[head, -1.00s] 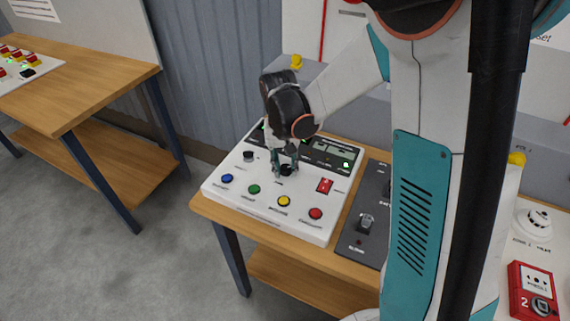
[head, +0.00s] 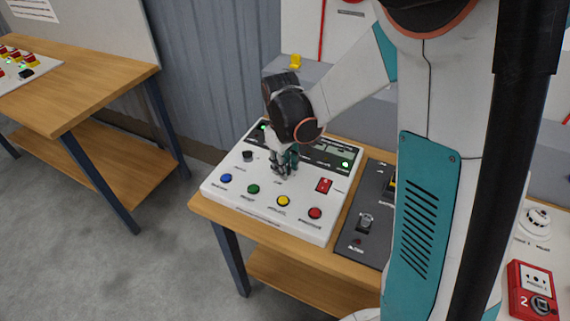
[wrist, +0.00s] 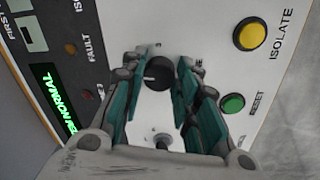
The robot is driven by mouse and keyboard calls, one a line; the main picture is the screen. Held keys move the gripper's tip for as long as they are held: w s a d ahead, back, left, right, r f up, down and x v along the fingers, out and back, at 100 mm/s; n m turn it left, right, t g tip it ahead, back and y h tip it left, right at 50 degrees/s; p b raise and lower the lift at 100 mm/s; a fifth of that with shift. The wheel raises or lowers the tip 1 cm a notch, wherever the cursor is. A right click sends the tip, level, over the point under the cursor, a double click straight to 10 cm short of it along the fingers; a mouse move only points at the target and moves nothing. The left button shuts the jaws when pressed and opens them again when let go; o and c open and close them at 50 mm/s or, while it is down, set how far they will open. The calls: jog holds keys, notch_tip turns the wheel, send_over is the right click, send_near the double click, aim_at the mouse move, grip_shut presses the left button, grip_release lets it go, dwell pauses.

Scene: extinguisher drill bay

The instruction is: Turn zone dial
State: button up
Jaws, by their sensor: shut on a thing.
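The zone dial (wrist: 158,72) is a round black knob with a white pointer mark on the white control panel (head: 215,189). In the wrist view it sits between the two fingers of my gripper (wrist: 160,78). My gripper is shut on it, pointing down at the panel. In the head view my gripper (head: 284,170) is at the middle of the panel, and its fingers hide the dial. The dial's markings are mostly covered by the fingers.
Blue, green, yellow and red buttons (head: 315,213) line the panel's front. A green-lit display (wrist: 55,98) lies behind. A dark panel (head: 367,217) adjoins on the right.

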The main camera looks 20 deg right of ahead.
jog(key=shift+n, duration=0.6)
jog(key=o, duration=1.1)
jog(key=shift+c, duration=0.2)
notch_tip(320, 180, up, 12)
jog(key=shift+s+a, duration=0.2)
jog(key=shift+a, duration=0.1)
